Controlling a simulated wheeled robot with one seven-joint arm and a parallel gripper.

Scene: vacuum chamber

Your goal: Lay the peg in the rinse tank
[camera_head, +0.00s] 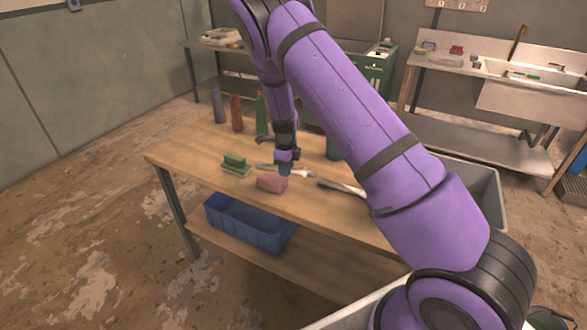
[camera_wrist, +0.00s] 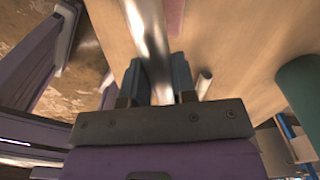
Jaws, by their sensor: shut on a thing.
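My gripper (camera_head: 284,168) is low over the wooden workbench, among the loose items. In the wrist view its two fingers (camera_wrist: 156,82) are shut on a shiny metal bar (camera_wrist: 147,30), which runs between them and out of the top of the picture. In the head view a silver piece (camera_head: 302,173) shows at the fingertips, partly hidden by them. I cannot tell for sure whether the held bar is the peg. A grey tub (camera_head: 486,185) stands beyond the bench on the right, partly behind my arm; I cannot tell whether it is the rinse tank.
The workbench (camera_head: 190,150) holds a pink block (camera_head: 271,183), a green brush (camera_head: 235,163), another metal tool (camera_head: 342,187) and several bottles (camera_head: 237,112). A blue bin (camera_head: 245,225) is on the lower shelf. A sink bench (camera_head: 530,95) stands at the back right.

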